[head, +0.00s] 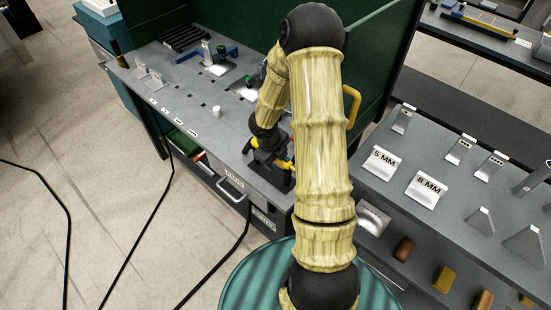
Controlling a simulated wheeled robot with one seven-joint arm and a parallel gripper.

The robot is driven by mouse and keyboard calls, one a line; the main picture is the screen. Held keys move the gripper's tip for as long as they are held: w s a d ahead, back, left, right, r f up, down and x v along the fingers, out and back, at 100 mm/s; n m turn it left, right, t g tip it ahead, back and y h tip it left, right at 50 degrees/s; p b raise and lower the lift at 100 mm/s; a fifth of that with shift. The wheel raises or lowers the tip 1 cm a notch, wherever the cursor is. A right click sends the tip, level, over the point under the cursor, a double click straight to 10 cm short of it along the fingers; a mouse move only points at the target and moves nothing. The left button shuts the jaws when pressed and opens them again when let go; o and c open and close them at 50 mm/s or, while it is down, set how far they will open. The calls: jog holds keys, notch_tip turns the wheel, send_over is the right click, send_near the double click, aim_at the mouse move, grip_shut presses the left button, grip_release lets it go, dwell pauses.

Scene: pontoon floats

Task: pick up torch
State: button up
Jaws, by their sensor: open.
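My gripper (259,157) is low over the near right end of the grey workbench (165,92), with its dark fingers apart. A small yellow piece (286,167), which may be part of the torch, shows right beside the fingers. My arm hides much of it, and its full shape cannot be made out. I cannot tell whether the fingers touch it or stand around it.
Green panels stand behind the bench. A yellow curved bar (351,106) shows right of my arm. A white cup (216,112) and metal brackets (150,77) are on the bench. A grey shelf (445,150) with labelled metal pieces stands at right. Black cables cross the floor at left.

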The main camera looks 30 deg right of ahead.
dwell(0.4)
jog(key=shift+r, duration=0.1)
jog(key=c, duration=1.1)
jog(key=shift+r, duration=0.1)
notch_tip(320, 180, up, 10)
jog(key=p, duration=0.3)
